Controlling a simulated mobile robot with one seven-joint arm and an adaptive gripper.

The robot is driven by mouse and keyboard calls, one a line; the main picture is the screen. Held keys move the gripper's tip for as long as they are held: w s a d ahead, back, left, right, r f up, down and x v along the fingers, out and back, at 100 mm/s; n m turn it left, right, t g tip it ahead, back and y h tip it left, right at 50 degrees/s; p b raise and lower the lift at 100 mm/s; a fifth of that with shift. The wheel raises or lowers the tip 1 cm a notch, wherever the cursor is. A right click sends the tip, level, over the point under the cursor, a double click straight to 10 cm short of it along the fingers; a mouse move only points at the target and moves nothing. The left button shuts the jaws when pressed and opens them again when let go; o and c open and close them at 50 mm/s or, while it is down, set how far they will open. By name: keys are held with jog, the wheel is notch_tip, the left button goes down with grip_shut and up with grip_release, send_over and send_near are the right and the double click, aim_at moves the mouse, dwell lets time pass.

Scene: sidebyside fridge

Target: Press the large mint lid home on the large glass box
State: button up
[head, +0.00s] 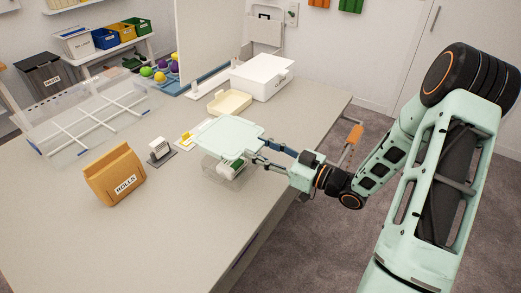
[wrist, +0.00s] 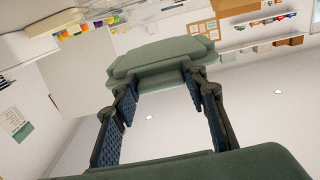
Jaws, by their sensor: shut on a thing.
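The large mint lid (head: 228,134) is a flat pale-green plate with tabs on its edges, roughly level in the head view. My gripper (head: 260,151) comes from the right and is shut on the lid's near right edge. In the wrist view the lid (wrist: 160,52) spans the fingertips of my gripper (wrist: 158,82). The large glass box (head: 222,177) stands on the table below the lid, with pale and green contents showing. The lid hides the box's far part; I cannot tell whether they touch.
A cream tray (head: 229,103) and white box (head: 262,76) lie behind. A large clear divided bin (head: 85,125) is far left. The table's front (head: 170,240) is clear.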

jog(key=shift+f, duration=0.1)
notch_tip(320, 180, down, 6)
jog(key=b, duration=0.5)
jog(key=shift+r, duration=0.2)
jog(key=shift+f, duration=1.2)
dwell(1.2)
jog(key=o, duration=1.1)
jog(key=shift+c, duration=0.2)
